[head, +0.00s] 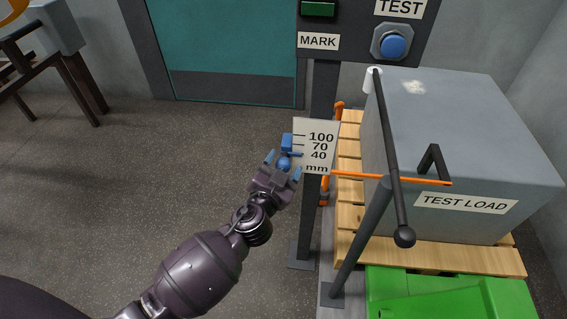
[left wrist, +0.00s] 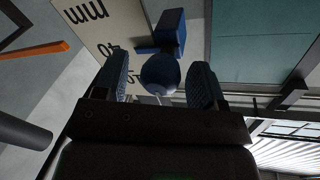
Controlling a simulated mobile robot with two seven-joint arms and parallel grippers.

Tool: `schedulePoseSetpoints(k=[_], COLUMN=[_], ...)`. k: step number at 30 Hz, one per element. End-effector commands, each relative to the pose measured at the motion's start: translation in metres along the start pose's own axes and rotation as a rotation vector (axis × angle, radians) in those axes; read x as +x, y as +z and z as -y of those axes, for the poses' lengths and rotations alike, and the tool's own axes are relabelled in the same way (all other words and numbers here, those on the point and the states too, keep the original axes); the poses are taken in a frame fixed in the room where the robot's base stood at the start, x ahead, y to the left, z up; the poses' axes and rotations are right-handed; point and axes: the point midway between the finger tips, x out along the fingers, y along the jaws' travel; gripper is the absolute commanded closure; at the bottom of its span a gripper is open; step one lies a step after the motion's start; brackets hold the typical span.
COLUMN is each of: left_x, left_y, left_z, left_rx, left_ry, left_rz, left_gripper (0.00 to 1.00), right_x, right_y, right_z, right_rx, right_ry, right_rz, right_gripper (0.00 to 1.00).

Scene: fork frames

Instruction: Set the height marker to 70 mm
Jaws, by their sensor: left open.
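A white scale plate (head: 328,134) on a dark post reads 100, 70 and 40 mm from top to bottom. A blue height marker (head: 287,140) with a round blue knob (head: 285,162) sits at its left edge; its pointer appears near the 40 line. My left gripper (head: 283,166) is open, its blue fingers on either side of the knob. In the left wrist view the knob (left wrist: 160,74) sits between the open fingertips, apparently with gaps on both sides, and the pointer lies beside the upside-down 40. My right gripper is not in view.
A grey test load block (head: 470,130) stands on a wooden pallet (head: 349,170) to the right. A black lever (head: 392,150) and orange bar (head: 350,176) are near the post. A blue button (head: 393,47) is above.

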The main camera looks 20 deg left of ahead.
Motion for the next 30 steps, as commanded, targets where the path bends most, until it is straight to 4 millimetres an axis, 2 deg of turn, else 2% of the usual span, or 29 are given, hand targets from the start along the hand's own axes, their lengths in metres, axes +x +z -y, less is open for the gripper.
schedulePoseSetpoints(k=[4, 12, 14, 25, 30], left_x=[0.006, 0.007, 0.007, 0.007, 0.008], left_y=[0.000, 0.000, 0.000, 0.000, -0.008], left_z=[0.000, 0.000, 0.000, 0.000, 0.004], left_rx=[0.001, 0.000, 0.000, 0.000, -0.002], left_ry=[0.000, 0.000, 0.000, 0.000, -0.003], left_rz=[0.000, 0.000, 0.000, 0.000, -0.003], left_gripper=[0.36, 0.36, 0.44, 1.00, 1.00], right_x=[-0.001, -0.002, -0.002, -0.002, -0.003], right_y=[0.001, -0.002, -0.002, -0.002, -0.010], right_z=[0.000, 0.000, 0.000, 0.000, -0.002], right_rx=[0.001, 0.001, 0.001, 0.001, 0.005], right_ry=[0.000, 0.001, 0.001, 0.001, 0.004], right_rz=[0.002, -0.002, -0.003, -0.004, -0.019], right_gripper=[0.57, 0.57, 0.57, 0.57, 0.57])
